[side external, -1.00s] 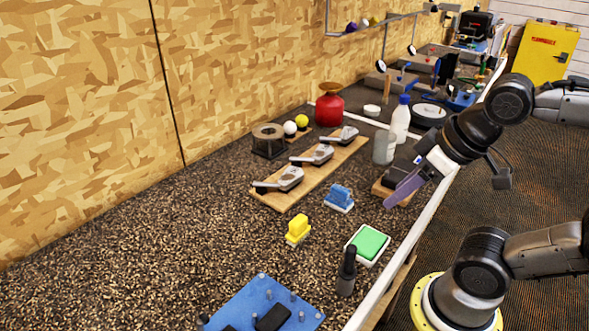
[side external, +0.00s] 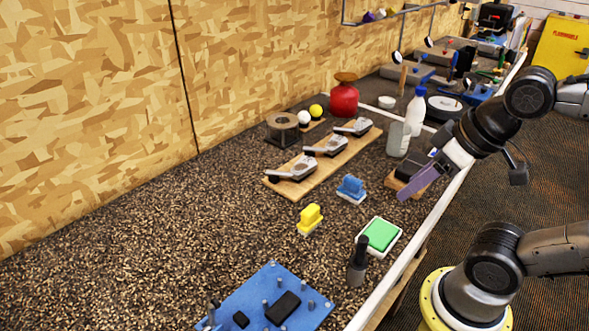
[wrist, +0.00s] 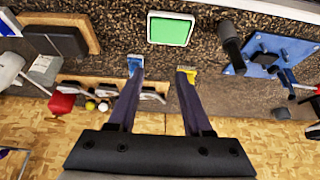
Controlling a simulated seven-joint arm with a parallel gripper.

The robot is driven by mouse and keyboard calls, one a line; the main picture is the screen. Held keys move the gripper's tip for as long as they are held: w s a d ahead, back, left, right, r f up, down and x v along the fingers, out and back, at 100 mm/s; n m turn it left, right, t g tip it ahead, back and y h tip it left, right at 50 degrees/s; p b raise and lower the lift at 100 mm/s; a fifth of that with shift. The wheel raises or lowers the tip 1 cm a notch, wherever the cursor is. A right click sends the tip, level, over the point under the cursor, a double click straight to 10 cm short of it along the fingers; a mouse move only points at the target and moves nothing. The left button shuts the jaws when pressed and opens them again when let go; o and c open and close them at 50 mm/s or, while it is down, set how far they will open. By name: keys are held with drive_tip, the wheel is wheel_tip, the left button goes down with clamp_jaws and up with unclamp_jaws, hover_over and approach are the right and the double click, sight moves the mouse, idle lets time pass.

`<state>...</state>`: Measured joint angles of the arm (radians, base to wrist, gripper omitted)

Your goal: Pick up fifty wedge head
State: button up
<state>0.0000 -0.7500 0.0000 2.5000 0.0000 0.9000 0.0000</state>
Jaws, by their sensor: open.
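Three silver wedge heads lie in a row on a wooden board (side external: 330,168): a near one (side external: 293,170), a middle one (side external: 326,146) and a far one (side external: 354,127). I cannot read a number on any, so I cannot tell which is the fifty. My gripper (side external: 413,190) is above the right edge of the bench, to the right of the board and apart from it. In the wrist view my gripper (wrist: 157,73) has its two purple fingers spread with nothing held between them. The heads are small there and partly hidden by the left finger.
A green pad (side external: 381,235), black upright tool (side external: 358,262) and blue pegged plate (side external: 262,300) are nearer. A white bottle (side external: 415,112) and red container (side external: 344,98) stand behind. The left bench is clear.

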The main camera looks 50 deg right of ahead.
idle(0.3)
drive_tip(key=o, duration=0.6)
